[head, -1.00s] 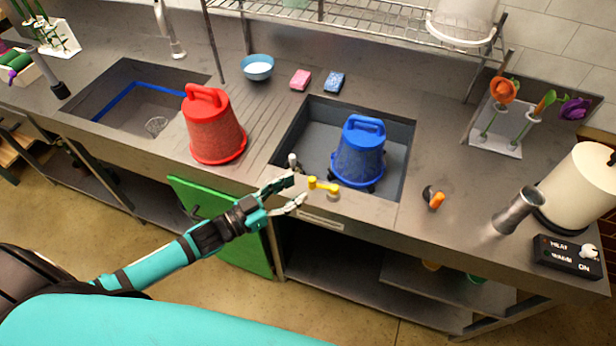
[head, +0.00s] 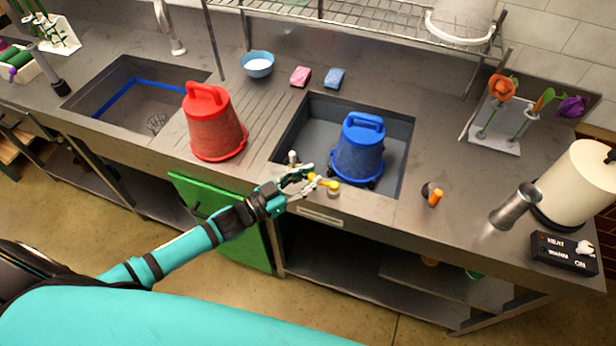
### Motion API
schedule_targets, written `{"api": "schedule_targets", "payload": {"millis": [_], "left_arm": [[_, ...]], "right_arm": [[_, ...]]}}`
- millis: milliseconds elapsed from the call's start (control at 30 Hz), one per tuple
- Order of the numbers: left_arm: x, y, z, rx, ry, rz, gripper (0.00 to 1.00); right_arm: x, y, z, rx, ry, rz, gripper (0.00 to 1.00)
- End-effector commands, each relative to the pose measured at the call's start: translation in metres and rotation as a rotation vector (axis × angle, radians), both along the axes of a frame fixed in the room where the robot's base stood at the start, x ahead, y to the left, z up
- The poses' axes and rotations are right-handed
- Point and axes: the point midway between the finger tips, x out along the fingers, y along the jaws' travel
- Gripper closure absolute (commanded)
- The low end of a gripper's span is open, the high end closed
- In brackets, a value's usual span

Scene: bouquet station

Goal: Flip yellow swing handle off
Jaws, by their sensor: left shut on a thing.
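The yellow swing handle (head: 326,182) sits on the front ledge of the counter, just in front of the right sink basin. Its pivot end is at the right and its arm points left. My left gripper (head: 313,182) is at the handle's left end, with its fingers shut around that end. The fingers hide part of the handle's tip. My right gripper is not in view.
A blue bucket (head: 358,150) stands upside down in the right basin behind the handle. A red bucket (head: 213,125) stands on the drainboard. A small white-topped knob (head: 293,157) is close to the gripper. An orange-handled knob (head: 435,197) stands to the right.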

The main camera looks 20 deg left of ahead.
Motion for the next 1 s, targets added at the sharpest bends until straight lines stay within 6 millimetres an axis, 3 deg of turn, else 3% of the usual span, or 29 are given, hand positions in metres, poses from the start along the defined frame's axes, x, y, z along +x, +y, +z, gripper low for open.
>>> {"api": "schedule_targets", "payload": {"millis": [233, 533, 933, 967, 1000], "left_arm": [[0.001, 0.0, 0.0, 0.002, -0.003, -0.013, 1.0], [0.012, 0.002, -0.001, 0.002, -0.006, -0.166, 1.0], [0.013, 0.003, 0.001, -0.002, -0.001, -0.191, 1.0], [0.013, 0.003, 0.001, -0.002, -0.001, -0.191, 0.81], [0.013, 0.003, 0.001, -0.002, -0.001, -0.191, 0.76]], "right_arm": [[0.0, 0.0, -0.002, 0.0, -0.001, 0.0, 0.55], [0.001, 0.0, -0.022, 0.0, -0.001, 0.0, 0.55], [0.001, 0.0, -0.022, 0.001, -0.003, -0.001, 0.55], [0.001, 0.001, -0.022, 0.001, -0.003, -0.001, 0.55], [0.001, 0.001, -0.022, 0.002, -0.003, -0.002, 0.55]]}}
